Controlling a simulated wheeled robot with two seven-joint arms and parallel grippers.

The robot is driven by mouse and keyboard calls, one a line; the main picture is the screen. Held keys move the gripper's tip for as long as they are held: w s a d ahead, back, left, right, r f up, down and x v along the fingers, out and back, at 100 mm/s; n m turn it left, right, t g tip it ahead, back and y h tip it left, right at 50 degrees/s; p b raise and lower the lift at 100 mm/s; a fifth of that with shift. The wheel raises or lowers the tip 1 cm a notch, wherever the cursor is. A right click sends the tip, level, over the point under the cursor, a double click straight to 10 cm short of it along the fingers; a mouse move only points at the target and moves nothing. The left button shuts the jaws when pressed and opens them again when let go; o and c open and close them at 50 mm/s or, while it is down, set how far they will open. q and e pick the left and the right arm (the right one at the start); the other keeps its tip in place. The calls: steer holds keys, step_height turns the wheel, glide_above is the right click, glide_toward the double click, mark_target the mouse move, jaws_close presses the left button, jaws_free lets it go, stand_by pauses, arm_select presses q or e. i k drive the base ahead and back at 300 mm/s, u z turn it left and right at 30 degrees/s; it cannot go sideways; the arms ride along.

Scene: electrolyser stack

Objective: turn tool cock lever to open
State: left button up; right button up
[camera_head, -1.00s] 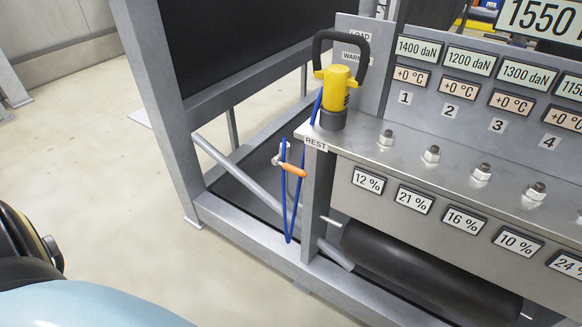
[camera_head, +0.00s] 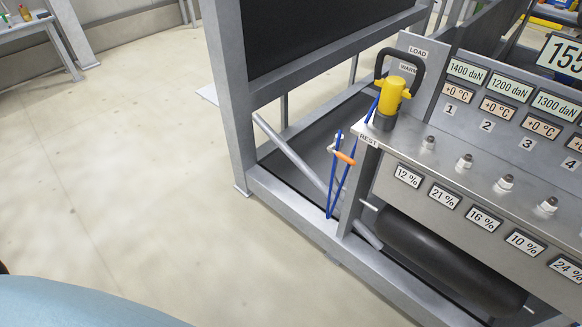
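The yellow tool (camera_head: 391,95) with a black loop handle (camera_head: 421,68) stands upright on the metal bench top, at the corner marked REST. Blue hose (camera_head: 334,178) hangs from it down the bench's left end. A small orange lever (camera_head: 345,158) sits on a silver fitting by the hose, lying slantwise across it. It looks like the cock lever; its exact setting is too small to tell. Neither of my grippers is in view.
The steel bench (camera_head: 400,147) carries several studs with nuts and percentage displays. A black cylinder (camera_head: 450,262) lies below it. A grey frame with a dark panel (camera_head: 310,38) stands behind. The pale floor (camera_head: 130,170) at left is clear.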

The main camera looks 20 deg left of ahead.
mark_target(330, 149)
steer(key=u, duration=1)
steer(key=i, duration=0.95)
steer(key=z, duration=0.5)
